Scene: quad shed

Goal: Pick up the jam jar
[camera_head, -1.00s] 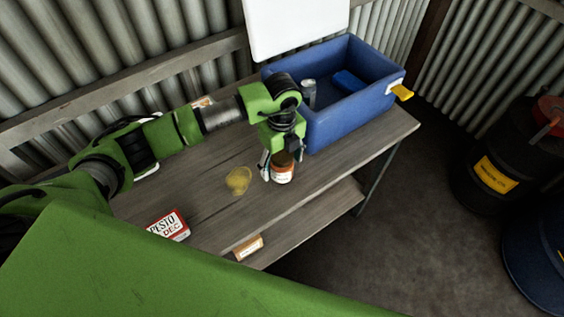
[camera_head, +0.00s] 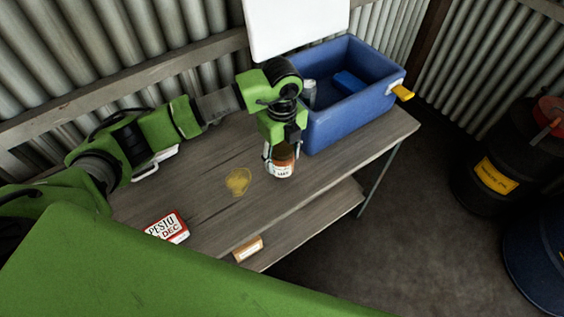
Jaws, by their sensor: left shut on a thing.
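The jam jar (camera_head: 283,170) is a small glass jar with a reddish-brown upper part and a white label. My left gripper (camera_head: 281,156) comes down over it from above and is shut on it, with fingers at its sides. The jar is upright by the front edge of the wooden bench (camera_head: 205,185). I cannot tell for sure whether its base is clear of the bench top. Its top is hidden by the gripper. My right gripper is not in view.
A blue bin (camera_head: 345,125) with a can and a blue item inside stands just behind and right. A yellow stain (camera_head: 238,181) and a pesto card (camera_head: 167,227) are to the left. A small box (camera_head: 248,248) sits on the lower shelf. Dark drums (camera_head: 497,150) stand at right.

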